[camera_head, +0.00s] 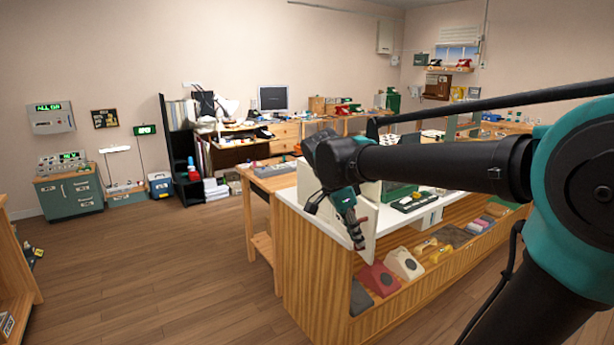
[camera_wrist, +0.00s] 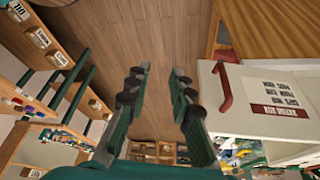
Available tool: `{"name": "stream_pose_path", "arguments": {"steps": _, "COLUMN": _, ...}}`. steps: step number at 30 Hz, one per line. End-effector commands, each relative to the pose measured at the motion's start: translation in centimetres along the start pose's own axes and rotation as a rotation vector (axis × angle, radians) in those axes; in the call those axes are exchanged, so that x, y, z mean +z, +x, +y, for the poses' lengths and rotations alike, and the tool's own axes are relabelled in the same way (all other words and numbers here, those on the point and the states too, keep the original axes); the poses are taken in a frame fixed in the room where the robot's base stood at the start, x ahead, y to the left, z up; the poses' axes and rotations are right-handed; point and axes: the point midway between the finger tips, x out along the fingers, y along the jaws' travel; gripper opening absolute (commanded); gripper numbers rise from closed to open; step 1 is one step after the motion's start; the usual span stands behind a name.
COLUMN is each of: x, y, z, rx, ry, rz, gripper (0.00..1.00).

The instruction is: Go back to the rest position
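My gripper (camera_head: 357,238) hangs at the end of my outstretched arm in the head view, beside the near left corner of a wooden counter (camera_head: 318,262). It points downward in front of a white panel (camera_head: 368,205). In the wrist view my gripper (camera_wrist: 160,72) has its two dark green fingers apart, with only wooden floor showing between them. It holds nothing. To the right of the fingers in the wrist view is a white surface with a red handle (camera_wrist: 223,87) and a printed label (camera_wrist: 280,98). I cannot tell whether a finger touches anything.
A wooden table (camera_head: 262,184) stands close behind the counter's left end. A green cabinet (camera_head: 70,195) stands by the left wall. The floor (camera_head: 150,265) at left is clear.

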Motion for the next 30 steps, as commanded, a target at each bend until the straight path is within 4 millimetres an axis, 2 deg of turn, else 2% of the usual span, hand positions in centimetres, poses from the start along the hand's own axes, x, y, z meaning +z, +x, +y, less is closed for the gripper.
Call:
{"name": "stream_pose_path", "arguments": {"steps": 8, "x": 0.2, "y": 2.7, "z": 0.6, "rx": -0.025, "ry": -0.122, "rz": -0.039, "gripper": 0.22}}
{"name": "stream_pose_path", "arguments": {"steps": 17, "x": 0.7, "y": 7.6, "z": 2.0, "rx": -0.095, "ry": -0.358, "rz": -0.099, "gripper": 0.22}}
{"name": "stream_pose_path", "arguments": {"steps": 22, "x": 1.3, "y": 12.0, "z": 3.9, "rx": -0.184, "ry": -0.579, "rz": -0.130, "gripper": 0.22}}
{"name": "stream_pose_path", "arguments": {"steps": 27, "x": 2.3, "y": 16.9, "z": 6.6, "rx": -0.319, "ry": -0.856, "rz": -0.119, "gripper": 0.22}}
{"name": "stream_pose_path", "arguments": {"steps": 30, "x": 2.9, "y": 19.0, "z": 8.2, "rx": -0.392, "ry": -0.996, "rz": -0.089, "gripper": 0.22}}
